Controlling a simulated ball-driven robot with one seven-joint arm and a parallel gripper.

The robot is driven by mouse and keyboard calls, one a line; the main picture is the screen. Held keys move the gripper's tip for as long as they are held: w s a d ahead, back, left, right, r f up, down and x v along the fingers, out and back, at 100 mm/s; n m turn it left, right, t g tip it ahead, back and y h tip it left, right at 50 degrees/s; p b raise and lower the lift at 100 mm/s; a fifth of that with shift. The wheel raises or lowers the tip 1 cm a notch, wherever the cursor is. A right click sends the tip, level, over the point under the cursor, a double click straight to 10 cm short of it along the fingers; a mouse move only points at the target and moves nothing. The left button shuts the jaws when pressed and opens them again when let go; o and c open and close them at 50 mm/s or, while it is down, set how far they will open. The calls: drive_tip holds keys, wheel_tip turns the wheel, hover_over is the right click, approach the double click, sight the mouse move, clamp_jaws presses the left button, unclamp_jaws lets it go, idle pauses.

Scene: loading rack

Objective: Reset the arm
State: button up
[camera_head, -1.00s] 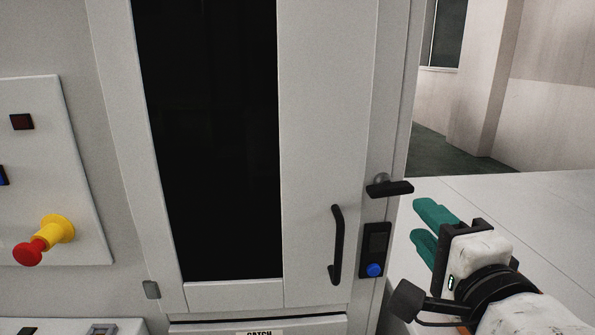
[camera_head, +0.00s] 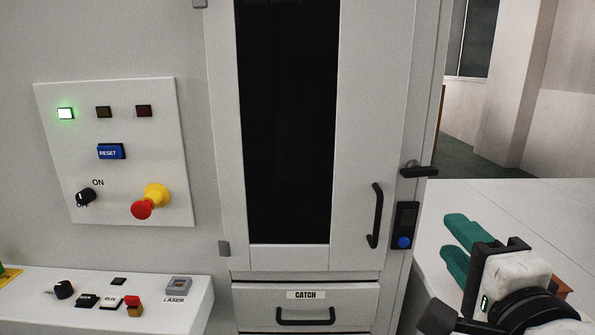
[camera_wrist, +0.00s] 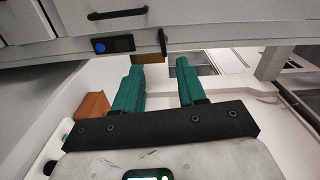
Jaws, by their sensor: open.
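My gripper (camera_head: 459,243) has green fingers and is at the lower right of the head view, to the right of the cabinet door (camera_head: 357,140). In the wrist view (camera_wrist: 158,82) its fingers are apart with nothing between them. The door is shut, with a dark window, a black vertical handle (camera_head: 376,216) and a black lever latch (camera_head: 418,171) at its right edge. The wrist view shows the fingers below the cabinet front, near the latch (camera_wrist: 163,45).
A control panel (camera_head: 160,100) with a lit green light, a blue RESET button (camera_head: 110,152) and a red-yellow emergency stop (camera_head: 149,202) is at the left. Below are a console (camera_head: 190,315) and a shut CATCH drawer (camera_head: 345,305). An orange-brown block (camera_wrist: 93,105) lies beside my gripper.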

drive_tip(key=s+d+f+n+g, duration=0.3)
drive_tip(key=f+n+g, duration=0.1)
drive_tip(key=f, duration=0.9)
drive_tip(key=s+d+f+n+g, duration=0.25)
drive_tip(key=f+n+g, duration=0.2)
drive_tip(key=f, duration=0.85)
drive_tip(key=s+d+f+n+g, duration=0.1)
drive_tip(key=s+f+n+g, duration=0.7)
drive_tip(key=s+f, duration=1.1)
drive_tip(key=s, duration=0.3)
drive_tip(key=shift+d, duration=0.3)
drive_tip(key=shift+w+g, duration=0.1)
drive_tip(key=shift+g, duration=0.15)
